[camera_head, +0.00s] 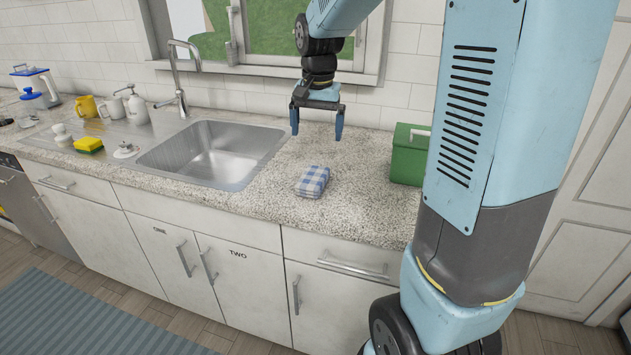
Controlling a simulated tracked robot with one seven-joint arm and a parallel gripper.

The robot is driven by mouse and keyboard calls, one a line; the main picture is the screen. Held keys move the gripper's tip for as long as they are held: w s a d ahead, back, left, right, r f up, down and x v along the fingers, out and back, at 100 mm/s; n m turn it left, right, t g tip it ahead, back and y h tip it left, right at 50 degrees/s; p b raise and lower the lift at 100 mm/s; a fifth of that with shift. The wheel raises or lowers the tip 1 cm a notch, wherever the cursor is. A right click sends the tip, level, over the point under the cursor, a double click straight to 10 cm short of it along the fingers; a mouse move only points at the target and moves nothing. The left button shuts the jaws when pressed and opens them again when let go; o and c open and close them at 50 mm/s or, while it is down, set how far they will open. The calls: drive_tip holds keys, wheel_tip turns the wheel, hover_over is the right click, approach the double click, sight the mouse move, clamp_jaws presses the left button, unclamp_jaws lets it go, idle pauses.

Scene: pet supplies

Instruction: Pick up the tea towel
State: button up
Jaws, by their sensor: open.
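The tea towel (313,182) is a small folded cloth in blue and white check. It lies flat on the speckled countertop (335,215), to the right of the sink and near the counter's front edge. My gripper (316,135) hangs above the counter, pointing down, with its two blue fingers apart and nothing between them. It appears higher in the picture than the towel and clear of it. The towel is in full view.
A steel sink (215,152) with a tall tap (180,75) lies left of the towel. A green box (408,155) stands to the right. The counter around the towel is clear.

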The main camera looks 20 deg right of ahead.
drive_tip(key=m+g, duration=0.1)
hover_over(312, 178)
wheel_tip(312, 178, down, 4)
wheel_tip(312, 178, down, 14)
drive_tip(key=shift+d+r, duration=0.1)
drive_tip(key=shift+r, duration=0.05)
idle(0.5)
drive_tip(key=c, duration=1)
